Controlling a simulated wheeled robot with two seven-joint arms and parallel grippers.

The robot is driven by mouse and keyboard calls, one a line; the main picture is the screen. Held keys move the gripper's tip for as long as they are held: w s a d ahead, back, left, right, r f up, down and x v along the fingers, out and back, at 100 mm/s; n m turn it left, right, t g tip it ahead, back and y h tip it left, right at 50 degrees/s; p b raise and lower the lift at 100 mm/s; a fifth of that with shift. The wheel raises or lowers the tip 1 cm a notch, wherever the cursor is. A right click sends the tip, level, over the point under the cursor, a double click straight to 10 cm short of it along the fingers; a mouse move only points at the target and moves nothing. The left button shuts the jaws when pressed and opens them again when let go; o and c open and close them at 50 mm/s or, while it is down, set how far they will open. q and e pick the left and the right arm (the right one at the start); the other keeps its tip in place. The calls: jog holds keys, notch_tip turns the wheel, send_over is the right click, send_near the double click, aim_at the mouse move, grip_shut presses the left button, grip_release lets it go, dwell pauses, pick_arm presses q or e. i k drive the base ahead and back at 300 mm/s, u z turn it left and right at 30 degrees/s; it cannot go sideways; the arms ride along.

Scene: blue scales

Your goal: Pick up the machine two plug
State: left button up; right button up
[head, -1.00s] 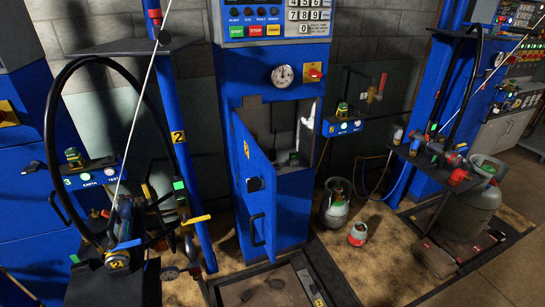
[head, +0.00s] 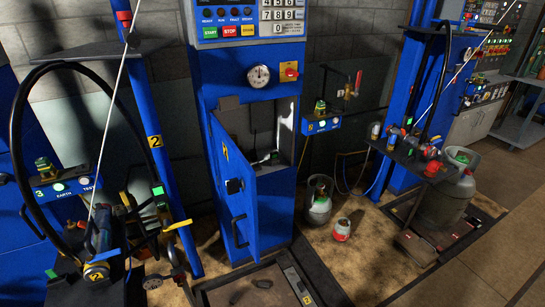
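A small dark object with a pale part (head: 266,157) sits on the floor of the open blue cabinet (head: 278,215); it is too small to tell whether it is the machine two plug. No other plug can be made out clearly. Neither of my grippers is in view.
The cabinet's blue door (head: 234,190) stands open toward me. A grey gas cylinder (head: 319,203) and a small red and white one (head: 341,230) stand on the floor. A large cylinder (head: 447,199) stands at right. Open floor lies at lower right.

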aim_at(253, 155)
jog(key=z, duration=2.2)
jog(key=i, duration=2.5)
jog(key=u, duration=2.3)
jog(key=i, duration=0.8)
jog(key=u, duration=2.65)
